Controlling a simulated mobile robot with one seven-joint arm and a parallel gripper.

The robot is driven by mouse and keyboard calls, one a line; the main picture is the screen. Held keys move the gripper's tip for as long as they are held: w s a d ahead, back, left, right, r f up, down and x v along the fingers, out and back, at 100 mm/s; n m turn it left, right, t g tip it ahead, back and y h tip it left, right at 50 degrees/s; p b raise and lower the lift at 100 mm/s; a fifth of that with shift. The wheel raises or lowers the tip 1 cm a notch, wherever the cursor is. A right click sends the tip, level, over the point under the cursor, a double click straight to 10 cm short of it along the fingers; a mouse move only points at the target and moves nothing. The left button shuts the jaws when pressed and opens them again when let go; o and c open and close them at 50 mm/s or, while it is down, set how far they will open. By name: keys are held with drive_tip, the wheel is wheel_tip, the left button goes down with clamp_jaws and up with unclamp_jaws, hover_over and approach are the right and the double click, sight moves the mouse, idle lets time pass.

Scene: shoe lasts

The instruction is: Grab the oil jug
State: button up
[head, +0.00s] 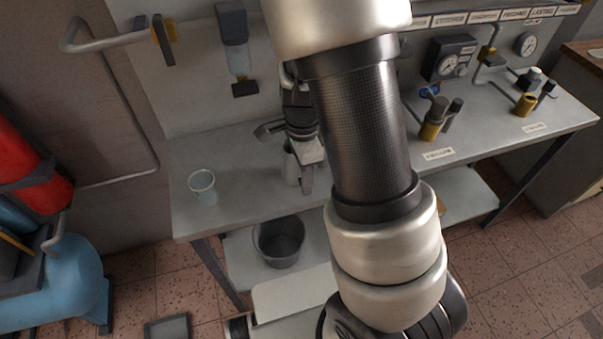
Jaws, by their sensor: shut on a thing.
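The oil jug (290,169) is a pale, upright vessel on the workbench, left of the middle in the head view. Only a narrow strip of it shows, as my gripper and arm cover the rest. My gripper (302,173) points down at the jug, with one dark finger in front of it. It is shut on the jug. The jug's base appears to be at bench level, but I cannot tell whether it touches the top.
A clear cup (202,187) stands on the workbench (245,205) to the left. A dark bucket (279,242) is on the lower shelf. A dispenser (236,50) hangs on the back panel. Yellow-based fittings (431,128) stand at the right. The bench between cup and jug is clear.

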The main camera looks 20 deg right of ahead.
drive_tip(key=shift+r+p, duration=1.1)
drive_tip(key=shift+r, duration=3.7)
